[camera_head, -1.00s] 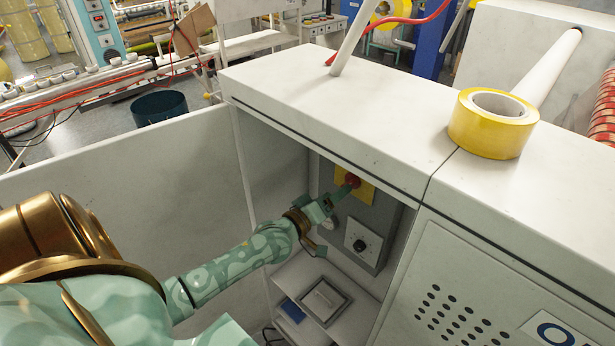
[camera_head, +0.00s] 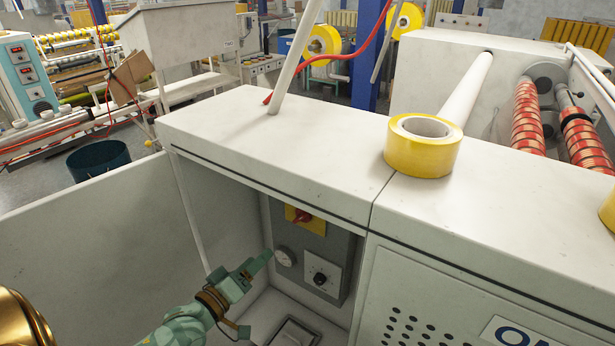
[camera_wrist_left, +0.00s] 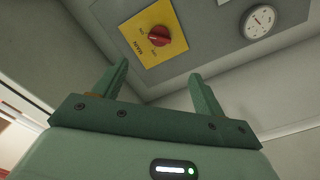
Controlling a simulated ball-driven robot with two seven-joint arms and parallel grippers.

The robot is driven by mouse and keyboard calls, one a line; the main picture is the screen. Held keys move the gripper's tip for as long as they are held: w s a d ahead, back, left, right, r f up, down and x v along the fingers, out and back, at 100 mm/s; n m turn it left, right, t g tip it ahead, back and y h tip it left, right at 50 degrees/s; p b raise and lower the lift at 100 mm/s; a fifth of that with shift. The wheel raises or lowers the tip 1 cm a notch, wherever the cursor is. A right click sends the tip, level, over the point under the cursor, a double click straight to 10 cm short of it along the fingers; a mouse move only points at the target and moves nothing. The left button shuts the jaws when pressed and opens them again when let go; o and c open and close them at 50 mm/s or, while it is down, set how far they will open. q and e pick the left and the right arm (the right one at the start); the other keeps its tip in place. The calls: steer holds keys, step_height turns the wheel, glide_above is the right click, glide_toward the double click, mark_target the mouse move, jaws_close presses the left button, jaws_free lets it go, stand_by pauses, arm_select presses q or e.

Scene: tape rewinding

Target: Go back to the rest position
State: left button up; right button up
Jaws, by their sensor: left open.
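My left gripper (camera_head: 257,270) is inside the recess of the white machine, below and left of the control panel. In the left wrist view the left gripper (camera_wrist_left: 160,85) is open and empty, its two fingers apart. The red rotary switch (camera_head: 302,216) on its yellow plate sits at the top of the grey panel. It also shows in the left wrist view (camera_wrist_left: 159,37), beyond the fingers and apart from them. My right gripper is in neither view.
A round gauge (camera_head: 285,256) and a black knob (camera_head: 319,279) are on the panel below the switch. A yellow tape roll (camera_head: 423,158) lies on the white machine top (camera_head: 290,150). A low white wall (camera_head: 90,235) stands at the left.

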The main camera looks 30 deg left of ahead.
arm_select(q)
steer(key=s+a+f+m+g+y+b, duration=0.1)
steer(key=s+f+m+g+b, duration=0.2)
steer(key=f, duration=0.8)
steer(key=s+a+f+m+g, duration=0.1)
steer(key=s+f+m+g, duration=0.15)
steer(key=s+f, duration=0.6)
steer(key=s+a+f+m+g+y+b, duration=0.1)
steer(key=s+f+m+g+b, duration=0.15)
steer(key=f, duration=1.15)
steer(key=s+d+f+m+g+b, duration=0.1)
steer(key=s+d+f+g+b, duration=0.2)
steer(key=s+f, duration=0.4)
steer(key=s+d+f+m+g+b, duration=0.2)
steer(key=s+d+f+b, duration=0.3)
steer(key=s+f, duration=0.3)
steer(key=s+d+f+m+g+b, duration=0.1)
steer(key=s+d+f+g+b, duration=0.3)
steer(key=s+f, duration=0.4)
steer(key=shift+d+f+m+h+b, duration=0.35)
steer(key=shift+f+b, duration=0.3)
steer(key=shift+f, duration=2.45)
